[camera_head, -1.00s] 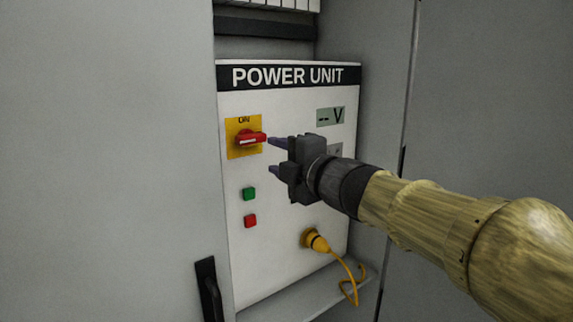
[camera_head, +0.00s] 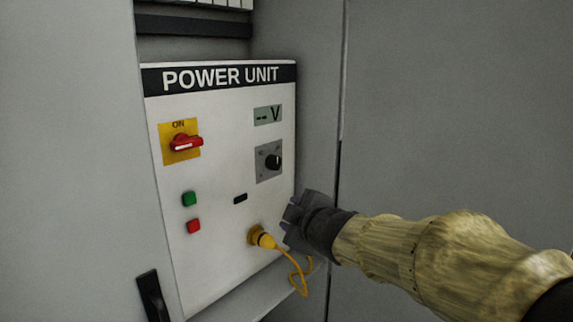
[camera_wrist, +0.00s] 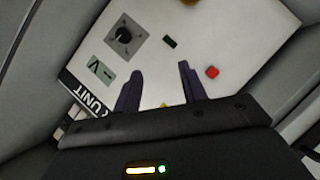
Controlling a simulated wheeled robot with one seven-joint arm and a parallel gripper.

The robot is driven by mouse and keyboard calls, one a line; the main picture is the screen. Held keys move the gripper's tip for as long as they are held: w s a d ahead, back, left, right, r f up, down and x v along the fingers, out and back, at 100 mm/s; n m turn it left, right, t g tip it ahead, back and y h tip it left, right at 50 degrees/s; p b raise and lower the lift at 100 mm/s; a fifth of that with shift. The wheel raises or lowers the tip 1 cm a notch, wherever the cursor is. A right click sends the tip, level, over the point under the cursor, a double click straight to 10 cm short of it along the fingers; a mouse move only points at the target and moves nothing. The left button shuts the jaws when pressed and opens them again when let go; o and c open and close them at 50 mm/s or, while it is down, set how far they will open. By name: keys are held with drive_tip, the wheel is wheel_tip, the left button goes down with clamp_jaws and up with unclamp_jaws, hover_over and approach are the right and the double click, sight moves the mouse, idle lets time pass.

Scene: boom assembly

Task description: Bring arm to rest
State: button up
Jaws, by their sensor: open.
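My gripper (camera_head: 292,215) is in front of the lower right part of the white power unit panel (camera_head: 220,240) in the head view, close to the yellow plug. It is open and empty. In the wrist view its two dark fingers (camera_wrist: 158,88) stand apart, with the panel (camera_wrist: 215,40) behind them and nothing between them but panel surface. My arm reaches in from the lower right. The red rotary switch (camera_head: 185,143) on its yellow plate sits at the upper left of the panel, its handle lying roughly sideways, apart from my gripper.
The panel carries a black knob (camera_head: 273,161), a display (camera_head: 268,115) reading "--V", a green button (camera_head: 189,199) and a red button (camera_head: 193,226). A yellow plug (camera_head: 262,237) has a cable hanging close to my gripper. Grey cabinet walls (camera_head: 440,110) flank the panel.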

drive_tip(key=s+d+f+m+g+h+p, duration=0.2)
drive_tip(key=s+d+f+m+g+h, duration=0.3)
drive_tip(key=d+f+m, duration=0.45)
drive_tip(key=s+d+f+m+g+p, duration=0.1)
drive_tip(key=s+d+f+m+g, duration=0.1)
drive_tip(key=s+f, duration=0.4)
drive_tip(key=s+d+f+m+g, duration=0.3)
drive_tip(key=s+f, duration=0.3)
drive_tip(key=s, duration=0.3)
drive_tip(key=shift+s+d+m+h+p, duration=0.3)
drive_tip(key=shift+m+p, duration=0.1)
drive_tip(key=shift+m, duration=0.35)
drive_tip(key=shift+w, duration=0.1)
